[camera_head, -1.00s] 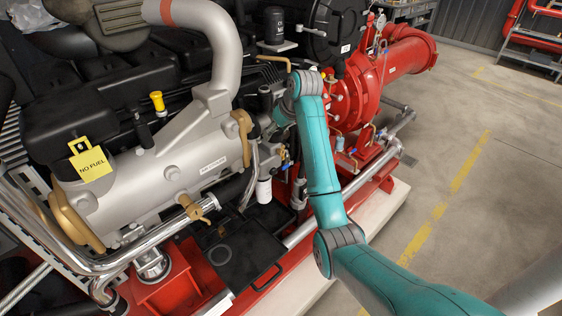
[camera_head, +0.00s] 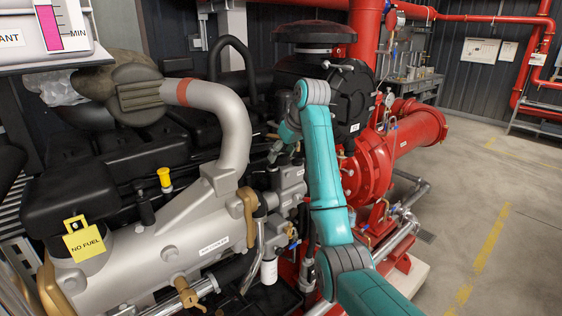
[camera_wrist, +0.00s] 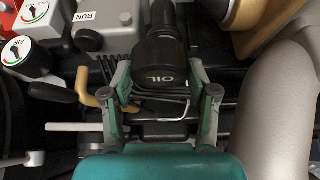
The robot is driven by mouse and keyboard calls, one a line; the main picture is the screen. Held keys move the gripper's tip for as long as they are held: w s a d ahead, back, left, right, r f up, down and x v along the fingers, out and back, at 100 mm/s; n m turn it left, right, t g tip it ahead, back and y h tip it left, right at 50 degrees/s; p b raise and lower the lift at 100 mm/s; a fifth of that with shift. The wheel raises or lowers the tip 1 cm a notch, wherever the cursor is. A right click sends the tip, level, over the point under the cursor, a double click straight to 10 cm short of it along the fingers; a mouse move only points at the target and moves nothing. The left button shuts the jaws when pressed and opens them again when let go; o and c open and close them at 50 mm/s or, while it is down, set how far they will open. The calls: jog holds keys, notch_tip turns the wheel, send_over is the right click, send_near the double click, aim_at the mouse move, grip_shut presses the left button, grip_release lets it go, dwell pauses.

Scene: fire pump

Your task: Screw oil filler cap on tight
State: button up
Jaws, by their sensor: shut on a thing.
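The black oil filler cap (camera_wrist: 165,58) is a round, dark piece with white "OIL" lettering on its face, seen in the wrist view. My gripper (camera_wrist: 160,85) has its two green fingers on either side of the cap and is shut on it. A narrower black part shows above the cap; whether the cap sits on a filler neck I cannot tell. In the head view my gripper (camera_head: 276,150) is behind the grey exhaust pipe's right side, above the engine's grey block. The cap is too small and hidden to make out there.
The grey curved pipe (camera_head: 235,125) stands left of my arm, and a large one is at right in the wrist view. A yellow "NO FUEL" tag (camera_head: 84,240) hangs on the engine. Red pump piping (camera_head: 415,140) is to the right. Open floor (camera_head: 490,210) lies further right.

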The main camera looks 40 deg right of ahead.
jog(key=shift+w+a+r, duration=0.15)
jog(key=shift+w+a, duration=0.2)
jog(key=shift+w, duration=0.15)
jog(key=shift+w+f, duration=0.25)
jog(key=shift+w, duration=0.35)
jog(key=shift+w+f, duration=0.25)
jog(key=shift+w, duration=0.35)
jog(key=shift+f, duration=1)
jog(key=shift+s+f, duration=0.1)
jog(key=shift+f, duration=0.25)
dwell(1.1)
jog(key=o, duration=0.8)
grip_shut()
jog(key=shift+a+m+h, duration=0.2)
jog(key=shift+m+h, duration=0.2)
jog(key=shift+m, duration=0.4)
jog(key=shift+d+m+h, duration=0.1)
jog(key=shift+m+h, duration=0.4)
jog(key=shift+m, duration=0.4)
